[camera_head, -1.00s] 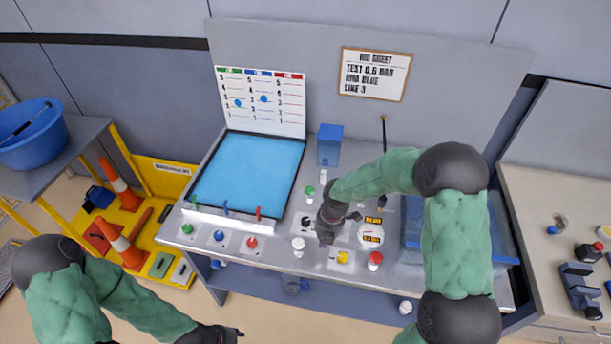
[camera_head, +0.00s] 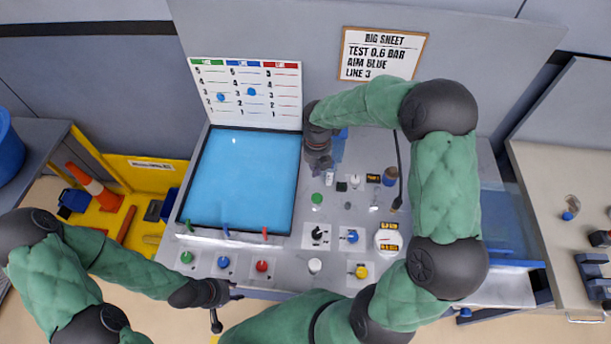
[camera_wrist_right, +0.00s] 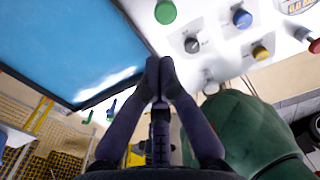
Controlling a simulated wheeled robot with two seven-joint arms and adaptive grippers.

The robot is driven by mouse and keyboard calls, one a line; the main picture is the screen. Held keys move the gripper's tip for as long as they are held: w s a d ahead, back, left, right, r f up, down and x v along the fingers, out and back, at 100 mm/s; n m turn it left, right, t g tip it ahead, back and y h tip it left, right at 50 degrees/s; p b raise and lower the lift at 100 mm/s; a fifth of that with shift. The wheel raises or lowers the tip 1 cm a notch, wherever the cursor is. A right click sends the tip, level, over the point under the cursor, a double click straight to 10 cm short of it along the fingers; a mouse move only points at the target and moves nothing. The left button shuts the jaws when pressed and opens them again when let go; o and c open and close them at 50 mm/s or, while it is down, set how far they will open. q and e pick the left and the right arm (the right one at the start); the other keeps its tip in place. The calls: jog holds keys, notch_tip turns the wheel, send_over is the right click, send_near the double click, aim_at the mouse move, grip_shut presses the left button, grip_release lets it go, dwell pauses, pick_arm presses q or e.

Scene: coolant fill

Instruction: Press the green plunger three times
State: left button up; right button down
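A green-capped knob (camera_head: 317,198) stands on the grey panel right of the blue tray; its cap also shows at the top of the right wrist view (camera_wrist_right: 165,12). A second green round button (camera_head: 186,257) is at the front left of the panel, beside a blue and a red one. My right gripper (camera_head: 318,166) is behind the green-capped knob in the head view, apart from it. In the right wrist view its fingers (camera_wrist_right: 159,66) are together and empty. My left gripper (camera_head: 234,293) is at the panel's front edge; its finger opening is unclear.
The blue tray (camera_head: 240,180) has coloured levers along its front. Near the green-capped knob are a black dial (camera_head: 316,236), a blue knob (camera_head: 352,237), a yellow button (camera_head: 361,271) and a round gauge (camera_head: 387,240). A scoreboard (camera_head: 247,93) stands behind the tray.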

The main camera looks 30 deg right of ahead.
pick_arm(q)
jog(key=shift+s+r, duration=0.15)
jog(key=shift+s, duration=0.1)
pick_arm(e)
jog(key=shift+s+r, duration=0.15)
jog(key=shift+s, duration=0.1)
send_near(315, 197)
notch_tip(315, 197, down, 7)
jog(key=shift+f, duration=0.1)
dwell(0.3)
